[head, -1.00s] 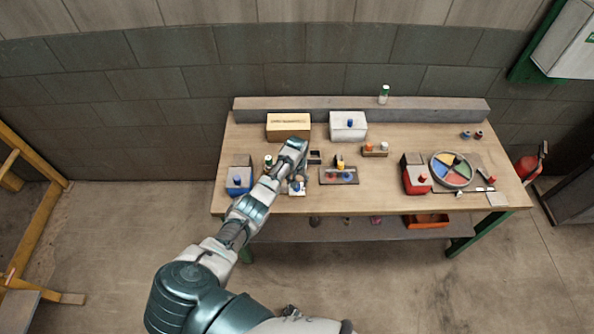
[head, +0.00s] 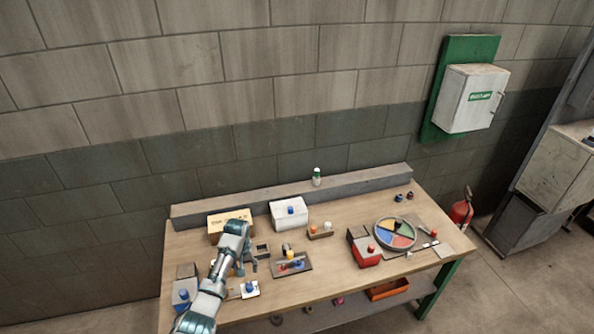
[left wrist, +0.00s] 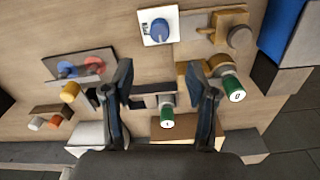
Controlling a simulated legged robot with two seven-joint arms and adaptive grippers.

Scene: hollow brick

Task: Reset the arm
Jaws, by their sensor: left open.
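My left gripper (head: 243,266) hangs over the left part of the workbench (head: 330,290), just in front of the cardboard box (head: 218,238). In the left wrist view its two dark fingers (left wrist: 162,105) are spread apart. A green-capped piece (left wrist: 167,122) shows between them; I cannot tell its distance from the fingers. A second green-capped piece (left wrist: 230,88) is beside the right finger. A white plate with a blue knob (head: 249,289) lies near the gripper. My right gripper is not in view.
A tray with red and blue pieces (head: 291,265) is right of the gripper. A blue box (head: 181,294) stands at the left edge. Farther right are a red box (head: 364,252) and a four-coloured disc (head: 395,233). A white box (head: 289,215) stands before the grey ledge (head: 345,185).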

